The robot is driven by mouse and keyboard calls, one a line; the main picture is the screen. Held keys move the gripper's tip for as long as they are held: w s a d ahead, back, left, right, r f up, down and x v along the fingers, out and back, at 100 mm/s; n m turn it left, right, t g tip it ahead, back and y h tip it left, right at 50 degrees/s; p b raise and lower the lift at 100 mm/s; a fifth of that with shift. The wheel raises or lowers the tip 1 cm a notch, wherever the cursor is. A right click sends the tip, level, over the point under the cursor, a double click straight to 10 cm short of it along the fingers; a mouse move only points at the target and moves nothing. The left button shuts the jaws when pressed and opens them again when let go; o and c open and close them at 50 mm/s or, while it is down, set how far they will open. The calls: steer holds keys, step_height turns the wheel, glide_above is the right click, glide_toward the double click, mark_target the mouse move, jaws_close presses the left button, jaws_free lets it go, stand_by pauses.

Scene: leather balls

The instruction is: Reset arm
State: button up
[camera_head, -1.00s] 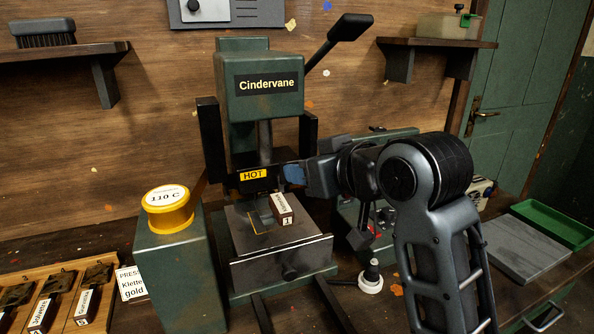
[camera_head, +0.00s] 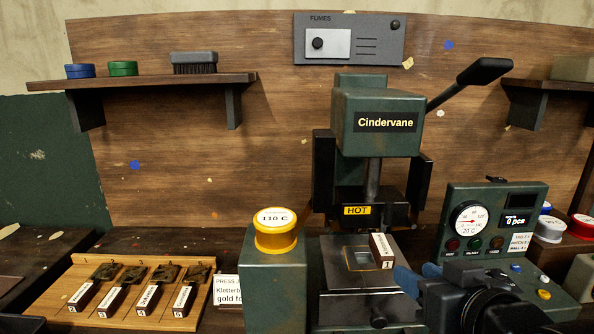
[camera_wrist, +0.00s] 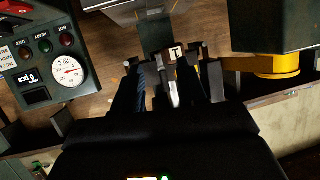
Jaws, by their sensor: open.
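My arm (camera_head: 490,305) is folded low at the bottom right of the head view. My gripper (camera_head: 418,276) shows only in part there, with blue finger pads just right of the press bed (camera_head: 365,308). In the wrist view my gripper (camera_wrist: 174,82) is open, and I see nothing held in it. A stamp block marked 1 (camera_head: 382,251) stands tilted on the bed of the green Cindervane press (camera_head: 376,115). Its numbered face (camera_wrist: 175,53) shows beyond the fingers in the wrist view. The fingers appear apart from the block, but the exact gap is unclear.
A yellow 110 C tin (camera_head: 275,232) stands on a green post left of the press. A gauge box (camera_head: 492,228) stands to the right. A wooden rack (camera_head: 135,300) holds several stamps at left. The press's raised lever (camera_head: 470,82) reaches right.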

steer(key=s+f+m+h, duration=0.1)
steer(key=s+f, duration=0.5)
steer(key=s, duration=0.3)
steer(key=s+f+m+h, duration=0.1)
steer(key=s+f, duration=0.6)
steer(key=s, duration=0.2)
steer(key=s+d+r, duration=0.1)
steer(key=s, duration=0.9)
steer(key=s+d+r+t, duration=0.1)
steer(key=s, duration=0.9)
steer(key=shift+s+d+r+n, duration=0.3)
steer(key=shift+s+r+n, duration=0.05)
steer(key=shift+s+n, duration=0.05)
